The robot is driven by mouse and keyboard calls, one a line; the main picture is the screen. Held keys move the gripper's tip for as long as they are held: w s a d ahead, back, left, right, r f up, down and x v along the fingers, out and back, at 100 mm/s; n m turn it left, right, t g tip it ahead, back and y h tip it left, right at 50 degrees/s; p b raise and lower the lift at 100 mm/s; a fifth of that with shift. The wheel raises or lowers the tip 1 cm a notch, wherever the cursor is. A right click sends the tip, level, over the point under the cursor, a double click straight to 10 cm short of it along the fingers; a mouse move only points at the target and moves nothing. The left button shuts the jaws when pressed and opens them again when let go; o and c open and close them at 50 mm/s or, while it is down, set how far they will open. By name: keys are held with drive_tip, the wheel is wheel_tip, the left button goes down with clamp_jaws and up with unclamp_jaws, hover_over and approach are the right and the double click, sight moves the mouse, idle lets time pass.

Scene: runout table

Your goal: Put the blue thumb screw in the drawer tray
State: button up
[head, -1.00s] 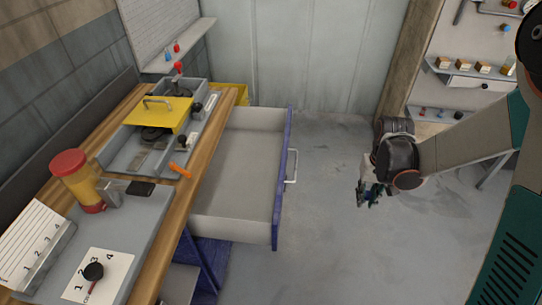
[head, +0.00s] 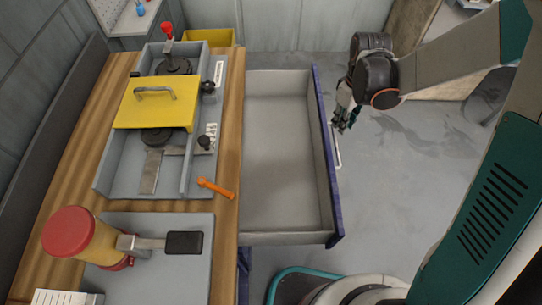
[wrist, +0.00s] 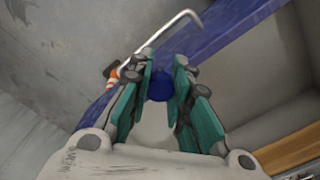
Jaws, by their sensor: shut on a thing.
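The blue thumb screw (wrist: 160,88) shows in the wrist view as a round blue head between my two green fingers. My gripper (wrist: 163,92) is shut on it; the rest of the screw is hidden. In the head view my gripper (head: 345,122) hangs just right of the drawer's blue front, near its handle, and the screw cannot be made out there. The drawer tray (head: 280,150) is pulled open to the right of the bench. Its grey inside looks empty. It also shows in the wrist view (wrist: 265,75), to the right of my fingers.
The drawer's blue front (head: 327,150) and pale handle (head: 336,150) stand between my gripper and the tray. Open floor lies to the right.

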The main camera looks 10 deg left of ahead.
drive_tip(key=s+a+n, duration=0.2)
drive_tip(key=a+n, duration=0.7)
drive_tip(key=a, duration=0.1)
drive_tip(key=n+b, duration=0.2)
drive_tip(key=n, duration=0.9)
hover_over(269, 166)
drive_tip(key=f, duration=0.1)
wheel_tip(269, 166, down, 19)
drive_tip(key=b, duration=0.6)
drive_tip(key=shift+w+f+b, duration=0.1)
drive_tip(key=shift+f+b, duration=0.05)
drive_tip(key=shift+b, duration=0.15)
drive_tip(key=shift+f, duration=0.2)
drive_tip(key=o, duration=0.9)
drive_tip(key=shift+r, duration=0.1)
drive_tip(key=shift+r, duration=0.15)
wheel_tip(269, 166, up, 12)
drive_tip(key=p, duration=0.5)
drive_tip(key=shift+w, duration=0.1)
